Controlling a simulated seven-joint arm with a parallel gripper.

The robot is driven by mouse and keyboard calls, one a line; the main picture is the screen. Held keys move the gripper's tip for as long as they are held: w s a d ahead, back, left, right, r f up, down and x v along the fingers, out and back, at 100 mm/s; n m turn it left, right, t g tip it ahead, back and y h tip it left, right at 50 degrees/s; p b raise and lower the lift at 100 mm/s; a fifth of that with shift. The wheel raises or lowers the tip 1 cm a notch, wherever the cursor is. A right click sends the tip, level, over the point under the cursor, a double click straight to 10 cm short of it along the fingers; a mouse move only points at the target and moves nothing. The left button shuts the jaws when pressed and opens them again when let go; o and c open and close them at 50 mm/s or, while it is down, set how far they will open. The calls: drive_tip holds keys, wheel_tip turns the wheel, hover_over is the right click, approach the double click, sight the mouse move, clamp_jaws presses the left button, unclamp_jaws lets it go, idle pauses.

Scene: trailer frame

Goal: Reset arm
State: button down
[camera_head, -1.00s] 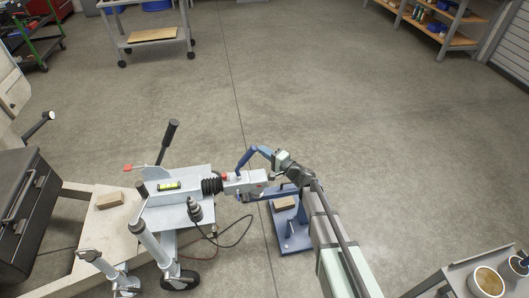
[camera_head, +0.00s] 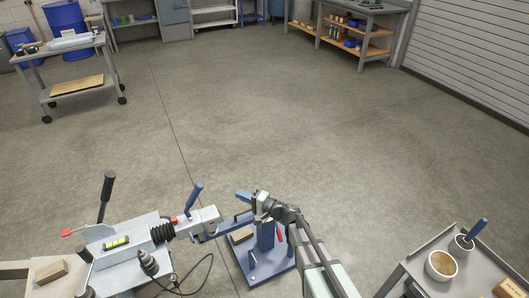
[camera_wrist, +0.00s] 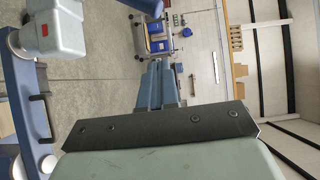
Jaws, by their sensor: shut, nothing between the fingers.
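My gripper (camera_head: 242,195) is in the air just right of the grey trailer coupler (camera_head: 203,220), near its upright blue handle (camera_head: 194,198). Its blue-grey fingers point left in the head view, apart from the handle. The wrist view shows the fingers (camera_wrist: 156,84) closed together with nothing between them. The coupler's grey end with a red patch (camera_wrist: 52,36) shows at upper left there. A blue handle end (camera_wrist: 145,5) shows at the top edge.
A blue stand (camera_head: 258,272) on the floor bears a wooden block below my gripper. The trailer's grey plate (camera_head: 130,248) with a yellow level lies left. A grey cart (camera_head: 408,265) with cups stands at lower right. The middle floor is clear.

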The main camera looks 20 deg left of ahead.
drive_tip(key=s+d+f+n+g+h, duration=0.4)
drive_tip(key=s+d+f+g+h, duration=0.3)
drive_tip(key=s+d+f+h, duration=0.75)
drive_tip(key=s+d+f, duration=0.3)
drive_tip(key=d, duration=0.3)
drive_tip(key=s+d+f+h, duration=0.2)
drive_tip(key=s+d+f, duration=0.1)
drive_tip(key=d, duration=0.4)
drive_tip(key=s+d+f+h, duration=0.1)
drive_tip(key=s+d+f, duration=0.3)
drive_tip(key=d, duration=0.4)
drive_tip(key=s+d+f+m+g, duration=0.2)
drive_tip(key=s+d+f+g, duration=0.1)
drive_tip(key=s+d, duration=1)
drive_tip(key=shift+f, duration=0.5)
